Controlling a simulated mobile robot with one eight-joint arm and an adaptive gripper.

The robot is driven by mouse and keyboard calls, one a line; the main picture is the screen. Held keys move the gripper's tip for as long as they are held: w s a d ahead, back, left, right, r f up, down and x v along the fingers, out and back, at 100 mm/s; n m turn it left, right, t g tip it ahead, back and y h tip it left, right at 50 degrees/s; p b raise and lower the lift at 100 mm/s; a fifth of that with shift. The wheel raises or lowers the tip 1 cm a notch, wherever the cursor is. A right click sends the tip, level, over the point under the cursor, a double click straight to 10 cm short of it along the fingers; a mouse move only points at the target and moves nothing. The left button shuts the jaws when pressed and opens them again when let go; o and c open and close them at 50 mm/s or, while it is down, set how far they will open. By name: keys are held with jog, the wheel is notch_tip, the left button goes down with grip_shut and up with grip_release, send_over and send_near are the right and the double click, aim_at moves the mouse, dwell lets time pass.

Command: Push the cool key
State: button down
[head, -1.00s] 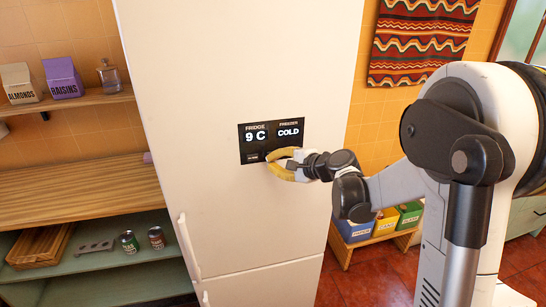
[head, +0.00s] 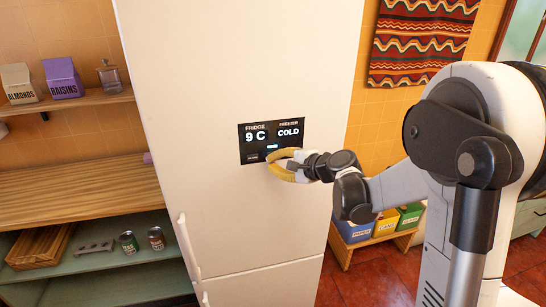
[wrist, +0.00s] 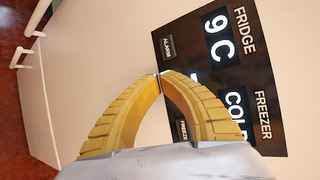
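The black control panel (head: 248,152) on the white fridge door reads FRIDGE 9 C and FREEZER COLD. My gripper (head: 269,158) is at its lower edge, with yellow ribbed fingers. In the wrist view the fingertips of my gripper (wrist: 161,74) meet with nothing between them, over the panel's lower edge. An ALARM key (wrist: 168,46) and a partly covered key reading FREEZE (wrist: 183,130) show on either side of the fingers. Between these, a small lit white key (wrist: 193,77) is mostly hidden by a finger. I cannot read a cool label. Whether the tips touch the panel is unclear.
The fridge door (head: 240,215) is flat and closed, with a handle (head: 188,246) at lower left. Wooden shelves (head: 80,188) with boxes and cans stand left. Coloured bins (head: 385,222) stand on a low bench at right.

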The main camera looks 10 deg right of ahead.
jog(key=shift+s, duration=0.25)
jog(key=s, duration=0.6)
dwell(0.3)
dwell(1.1)
